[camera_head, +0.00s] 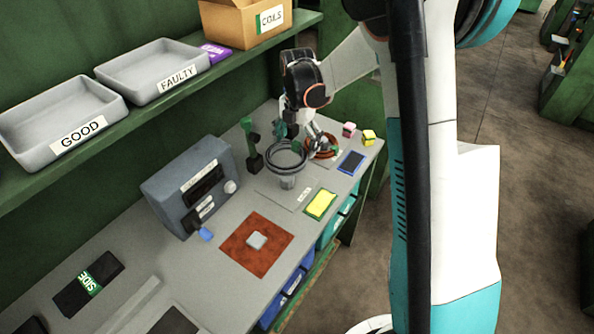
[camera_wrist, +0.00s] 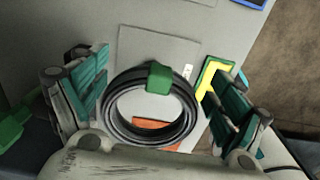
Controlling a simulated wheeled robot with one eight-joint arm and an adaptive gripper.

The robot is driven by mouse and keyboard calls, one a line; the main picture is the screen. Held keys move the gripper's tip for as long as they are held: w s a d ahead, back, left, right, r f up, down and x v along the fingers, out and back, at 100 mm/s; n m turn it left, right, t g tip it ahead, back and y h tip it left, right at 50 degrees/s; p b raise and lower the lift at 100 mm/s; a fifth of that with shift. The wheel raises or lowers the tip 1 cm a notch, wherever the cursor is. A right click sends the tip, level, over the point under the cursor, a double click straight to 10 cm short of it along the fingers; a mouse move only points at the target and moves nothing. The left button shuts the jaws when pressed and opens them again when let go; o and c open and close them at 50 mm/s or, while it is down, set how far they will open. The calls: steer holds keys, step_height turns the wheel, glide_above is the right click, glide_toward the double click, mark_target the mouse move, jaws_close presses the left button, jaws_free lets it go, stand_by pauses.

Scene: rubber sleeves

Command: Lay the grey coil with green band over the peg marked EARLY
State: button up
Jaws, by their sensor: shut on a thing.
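The grey coil (camera_head: 286,147) is a dark ring of several turns, and its green band (camera_wrist: 159,78) shows in the wrist view. My gripper (camera_wrist: 158,105) spans the coil with a finger at each side and is shut on it. In the head view the coil is above a short grey cylinder (camera_head: 288,182), which may be a peg; I cannot tell whether they touch. A small white label (camera_head: 303,195) lies on the plate beside the cylinder, its text too small to read. I cannot make out the word EARLY.
A reddish coil (camera_head: 322,147) lies just right of my gripper. A yellow pad (camera_head: 320,204), a rust-red mat (camera_head: 240,262) and a blue pad (camera_head: 352,162) lie nearby on the bench.

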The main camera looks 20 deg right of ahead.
step_height(320, 180, down, 11)
steer(key=b, duration=0.2)
steer(key=shift+r+b, duration=0.15)
steer(key=shift+b, duration=0.25)
steer(key=o, duration=1.6)
steer(key=shift+c, duration=0.2)
